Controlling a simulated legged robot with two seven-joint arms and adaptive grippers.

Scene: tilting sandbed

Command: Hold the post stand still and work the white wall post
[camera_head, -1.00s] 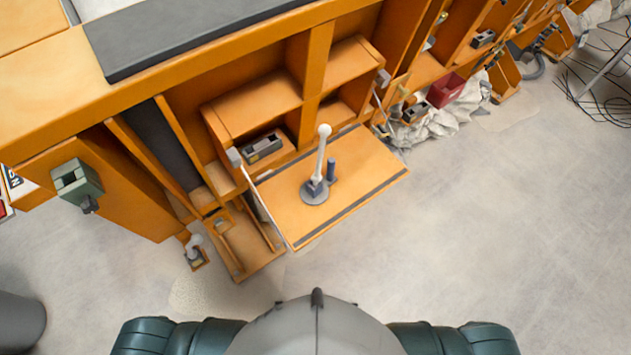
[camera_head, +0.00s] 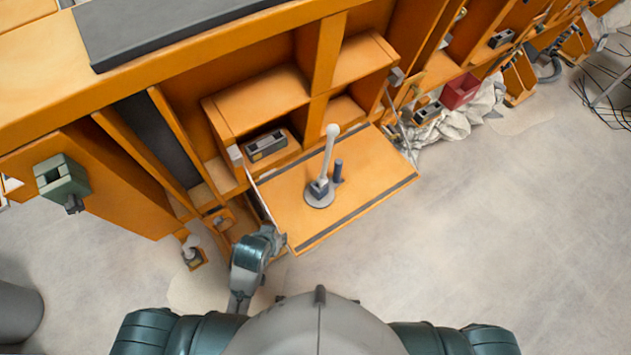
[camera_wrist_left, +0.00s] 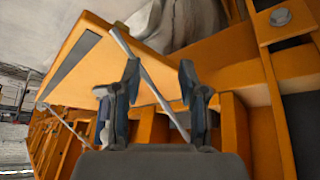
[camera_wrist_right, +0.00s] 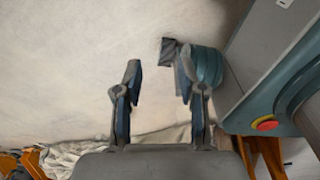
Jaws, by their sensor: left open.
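The post stand has a round grey base (camera_head: 319,196) that sits on the lowered orange board (camera_head: 375,165). The white wall post (camera_head: 328,150) rises from it, leaning slightly, with a pale ball top. A short blue-grey peg (camera_head: 338,171) stands beside it. My left gripper (camera_head: 275,238) is at the board's near left corner, apart from the stand. In the left wrist view its fingers (camera_wrist_left: 158,78) are open, with a thin metal rod (camera_wrist_left: 145,75) crossing behind them. A pale and bluish shape beside the left finger is too hidden to name. My right gripper (camera_wrist_right: 157,70) is open and empty over floor.
Metal stays hold the board's sides. A dark grey block (camera_head: 266,146) sits in the cubby behind. A grey-green box (camera_head: 62,180) is on the orange panel at left. A red bin (camera_head: 460,91) and crumpled white cloth (camera_head: 445,125) lie at right. The front floor is clear.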

